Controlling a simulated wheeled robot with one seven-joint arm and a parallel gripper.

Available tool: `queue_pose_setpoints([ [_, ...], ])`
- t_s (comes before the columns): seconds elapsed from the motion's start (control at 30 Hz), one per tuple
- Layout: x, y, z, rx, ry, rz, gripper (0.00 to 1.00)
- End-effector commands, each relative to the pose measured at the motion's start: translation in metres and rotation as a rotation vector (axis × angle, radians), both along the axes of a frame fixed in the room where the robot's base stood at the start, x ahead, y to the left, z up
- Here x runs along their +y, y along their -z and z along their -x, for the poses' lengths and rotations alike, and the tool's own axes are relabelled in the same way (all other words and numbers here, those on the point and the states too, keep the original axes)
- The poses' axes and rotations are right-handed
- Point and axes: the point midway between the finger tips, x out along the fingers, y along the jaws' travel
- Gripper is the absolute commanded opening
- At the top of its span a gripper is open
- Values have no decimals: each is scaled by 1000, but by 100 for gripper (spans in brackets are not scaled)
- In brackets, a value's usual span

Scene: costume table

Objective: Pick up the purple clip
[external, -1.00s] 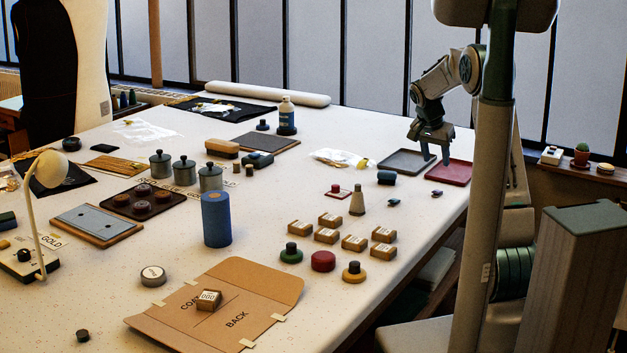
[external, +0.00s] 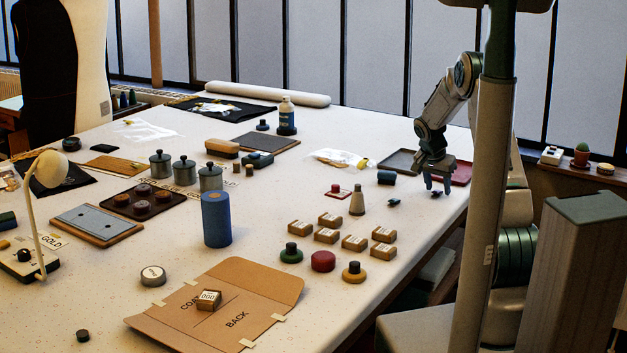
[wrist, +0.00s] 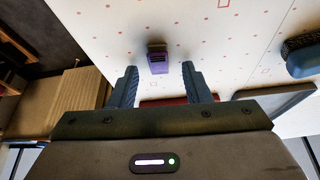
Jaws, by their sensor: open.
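The purple clip (wrist: 158,62) lies on the white table, just beyond and between my fingertips in the wrist view. It has a dark, brownish end at the top of that view. In the external view, the small clip (external: 437,194) under my gripper appears to be the same one, partly crowded by the fingers. My gripper (external: 438,187) points down over the table's right side. In the wrist view, my gripper (wrist: 160,82) has its two blue fingers apart with nothing held between them. Its exact height above the clip is hard to tell.
Another small dark clip (external: 393,203) lies to the left. Small labelled boxes (external: 384,234) stand nearer the camera. The table's right edge is close.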

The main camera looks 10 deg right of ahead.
Motion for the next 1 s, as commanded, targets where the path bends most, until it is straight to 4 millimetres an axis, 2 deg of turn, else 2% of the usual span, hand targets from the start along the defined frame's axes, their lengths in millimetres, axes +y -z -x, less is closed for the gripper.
queue_pose_setpoints([
  [0.2, 0, 1, 0, 0, 0, 0, 44],
  [0.37, 0, 1, 0, 0, 0, 0, 0],
  [0.77, 0, -1, 0, -1, 0, 1, 0],
  [0.93, 0, -11, -1, -3, 1, 1, 0],
  [1.0, 0, -20, -1, -5, 1, 1, 0],
])
